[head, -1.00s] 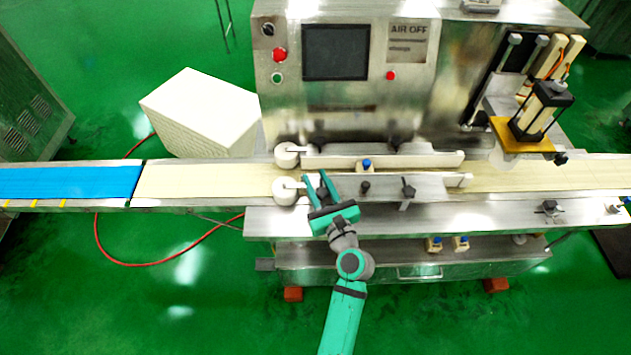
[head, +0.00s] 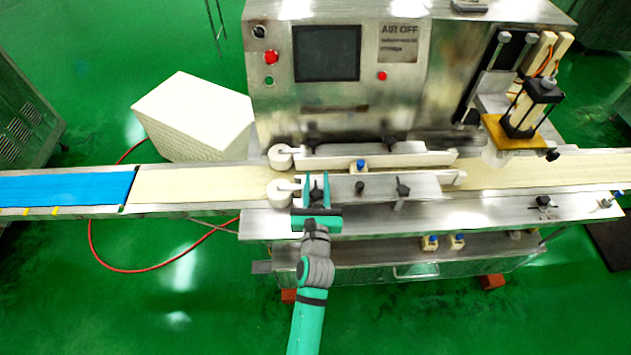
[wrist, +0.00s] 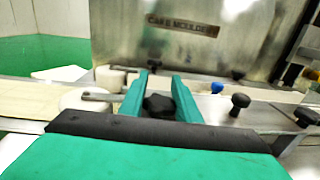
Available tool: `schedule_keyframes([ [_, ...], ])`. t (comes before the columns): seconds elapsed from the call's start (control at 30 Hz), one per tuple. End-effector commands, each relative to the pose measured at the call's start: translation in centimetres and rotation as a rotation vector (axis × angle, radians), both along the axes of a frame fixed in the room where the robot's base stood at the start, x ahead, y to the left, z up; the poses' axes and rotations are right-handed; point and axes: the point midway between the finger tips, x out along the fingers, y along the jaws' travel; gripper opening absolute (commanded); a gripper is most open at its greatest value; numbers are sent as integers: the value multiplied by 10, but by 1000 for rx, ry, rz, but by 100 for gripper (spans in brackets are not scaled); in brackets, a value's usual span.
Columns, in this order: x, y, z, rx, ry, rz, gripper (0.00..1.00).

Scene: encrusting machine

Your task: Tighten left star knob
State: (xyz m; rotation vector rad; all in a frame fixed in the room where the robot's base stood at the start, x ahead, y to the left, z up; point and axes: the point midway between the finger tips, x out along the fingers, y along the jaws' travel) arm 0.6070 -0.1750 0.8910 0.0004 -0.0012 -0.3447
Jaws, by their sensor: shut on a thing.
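The left star knob (wrist: 158,104) is black and shows in the wrist view between my gripper's two teal fingers. My gripper (wrist: 162,82) is shut on it. In the head view my gripper (head: 319,182) is at the left end of the front guide rail (head: 380,186), with its fingers pointing away from me.
A black knob (head: 360,187) and another star knob (head: 403,190) stand to the right along the front rail. A white roller (head: 279,192) is close on the left. A blue-topped part (head: 360,165) sits between the rails. The cream belt (head: 200,184) is clear.

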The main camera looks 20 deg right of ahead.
Motion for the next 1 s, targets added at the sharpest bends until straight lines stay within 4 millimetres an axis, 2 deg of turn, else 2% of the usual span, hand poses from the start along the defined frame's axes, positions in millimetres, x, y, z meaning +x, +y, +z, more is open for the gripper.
schedule_keyframes([
  [0.03,-2,-5,-1,0,0,-25,7],
  [1.0,-7,-13,-1,5,2,-352,7],
])
